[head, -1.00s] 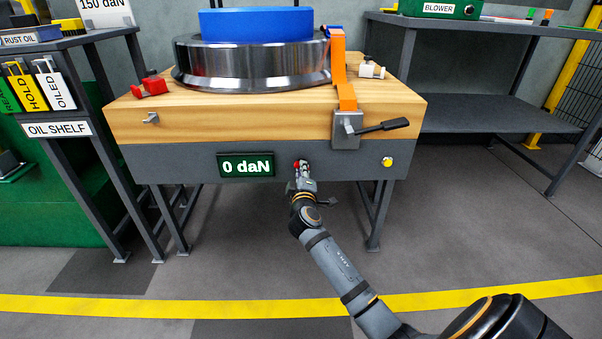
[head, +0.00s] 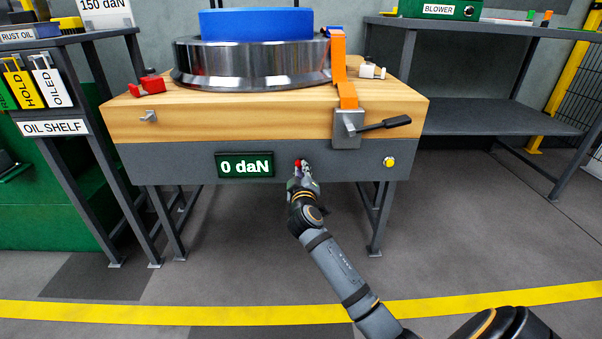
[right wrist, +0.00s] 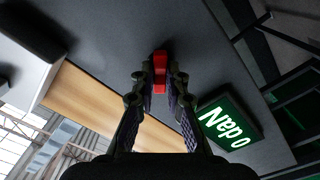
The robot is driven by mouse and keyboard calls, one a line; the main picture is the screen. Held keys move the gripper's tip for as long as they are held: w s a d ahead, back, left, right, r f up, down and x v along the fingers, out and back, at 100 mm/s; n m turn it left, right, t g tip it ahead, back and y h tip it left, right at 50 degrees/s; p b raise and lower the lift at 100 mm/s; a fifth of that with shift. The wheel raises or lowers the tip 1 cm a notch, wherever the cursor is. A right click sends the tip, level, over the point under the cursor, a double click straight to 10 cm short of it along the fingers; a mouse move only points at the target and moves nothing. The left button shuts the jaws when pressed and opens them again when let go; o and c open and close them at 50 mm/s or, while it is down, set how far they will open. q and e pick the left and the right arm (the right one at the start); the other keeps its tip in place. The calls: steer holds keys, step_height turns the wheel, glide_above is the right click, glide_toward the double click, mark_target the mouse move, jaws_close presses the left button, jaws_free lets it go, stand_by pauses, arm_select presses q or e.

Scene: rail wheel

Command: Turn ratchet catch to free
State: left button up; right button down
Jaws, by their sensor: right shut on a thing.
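The ratchet catch, a small red knob (head: 298,163), sits on the grey front panel of the bench. It also shows in the right wrist view as a red piece (right wrist: 160,72) between the fingertips. My right gripper (head: 304,168) is at the panel, shut on the red catch; the fingers (right wrist: 160,88) lie on both sides of it. The ratchet (head: 348,127) is a grey metal block on the wooden edge, with a dark handle (head: 384,126) pointing right and an orange strap (head: 339,70) running up the wheel. My left gripper is not in view.
A green display (head: 245,165) reading 0 daN is left of my right gripper, and a yellow button (head: 389,161) is to the right. The steel wheel (head: 250,63) stands on the wooden top. An oil shelf (head: 53,128) is at left. The floor in front is clear.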

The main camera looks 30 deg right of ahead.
steer(key=shift+f, duration=0.15)
steer(key=shift+m+b, duration=1.65)
steer(key=shift+m, duration=0.75)
steer(key=m+b, duration=0.3)
steer(key=m, duration=0.1)
steer(key=shift+f, duration=0.1)
steer(key=c, duration=1.2)
jaws_free()
steer(key=shift+r, duration=0.2)
